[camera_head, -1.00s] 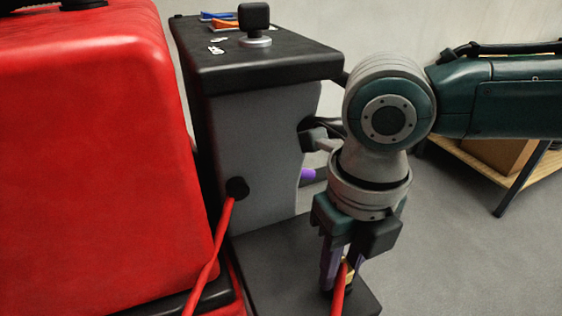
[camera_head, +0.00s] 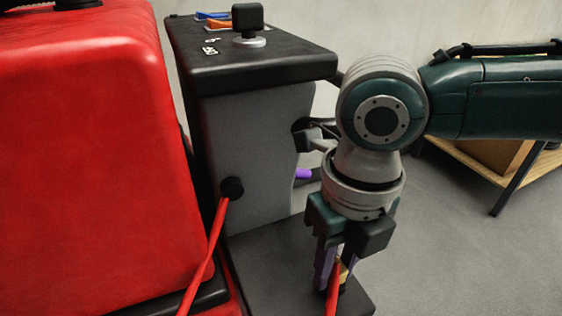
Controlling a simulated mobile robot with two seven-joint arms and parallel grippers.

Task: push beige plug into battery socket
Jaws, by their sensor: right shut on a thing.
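My right gripper (camera_head: 336,270) points down at the lower middle, with purple fingers. It is shut on the beige plug (camera_head: 344,273), of which only a small yellowish part shows between the fingers. A red cable (camera_head: 334,293) runs down from the plug out of the bottom of the picture. The gripper is above the dark base plate, to the right of the grey machine body (camera_head: 255,150). I cannot make out the battery socket for certain. My left gripper is not in view.
A large red tank (camera_head: 80,150) fills the left. A second red cable (camera_head: 208,252) hangs from a black round fitting (camera_head: 232,188) on the grey body. A wooden table (camera_head: 490,165) stands at the right. The grey floor (camera_head: 460,260) at lower right is clear.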

